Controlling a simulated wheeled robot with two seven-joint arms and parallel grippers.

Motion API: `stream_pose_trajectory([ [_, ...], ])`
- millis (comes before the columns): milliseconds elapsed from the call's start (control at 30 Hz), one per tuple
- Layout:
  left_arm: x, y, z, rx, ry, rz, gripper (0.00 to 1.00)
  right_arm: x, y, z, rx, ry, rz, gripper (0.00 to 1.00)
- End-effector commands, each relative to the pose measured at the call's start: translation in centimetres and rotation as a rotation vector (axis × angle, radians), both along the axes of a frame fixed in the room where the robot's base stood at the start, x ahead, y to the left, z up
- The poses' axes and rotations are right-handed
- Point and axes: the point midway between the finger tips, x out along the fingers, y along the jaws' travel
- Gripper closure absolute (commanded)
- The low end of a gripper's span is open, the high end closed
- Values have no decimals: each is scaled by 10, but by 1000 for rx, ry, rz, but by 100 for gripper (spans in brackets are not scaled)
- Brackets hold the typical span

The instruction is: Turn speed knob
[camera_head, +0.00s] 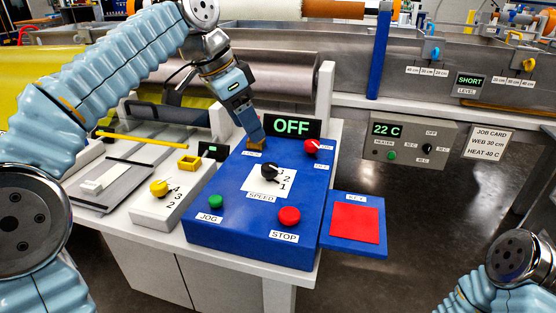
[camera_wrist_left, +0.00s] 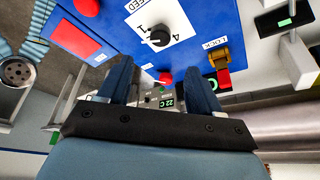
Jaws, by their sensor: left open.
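The black speed knob (camera_head: 270,172) sits on a white numbered dial plate on the blue control box (camera_head: 218,233). In the left wrist view the knob (camera_wrist_left: 158,38) has a light pointer mark, and the numerals 1 and 4 show beside it. My left gripper (camera_head: 257,136) is open and empty above the back of the box, behind the speed knob and apart from it. In the left wrist view its two fingers (camera_wrist_left: 160,80) stand apart, with a red knob (camera_wrist_left: 163,79) seen between them. My right gripper is out of view.
The box also carries a green JOG button (camera_head: 215,201), a red STOP button (camera_head: 289,215) and a red knob (camera_head: 312,147). A display (camera_head: 292,126) behind reads OFF. A brass-coloured lock (camera_wrist_left: 217,56) sits near the gripper. A red pad (camera_head: 354,222) lies right.

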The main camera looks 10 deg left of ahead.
Motion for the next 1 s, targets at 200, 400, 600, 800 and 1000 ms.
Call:
stream_pose_trajectory([
  [200, 13, -14, -53, 1, 5, 0, 36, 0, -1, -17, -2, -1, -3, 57],
  [400, 24, -25, -87, 1, 4, 0, 36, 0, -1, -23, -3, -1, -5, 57],
  [600, 29, -31, -103, 0, 2, 1, 36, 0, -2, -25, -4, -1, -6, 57],
  [800, 30, -32, -105, -1, 1, 1, 36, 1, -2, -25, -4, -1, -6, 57],
  [1000, 30, -32, -105, -1, 1, 1, 49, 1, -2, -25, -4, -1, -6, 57],
])
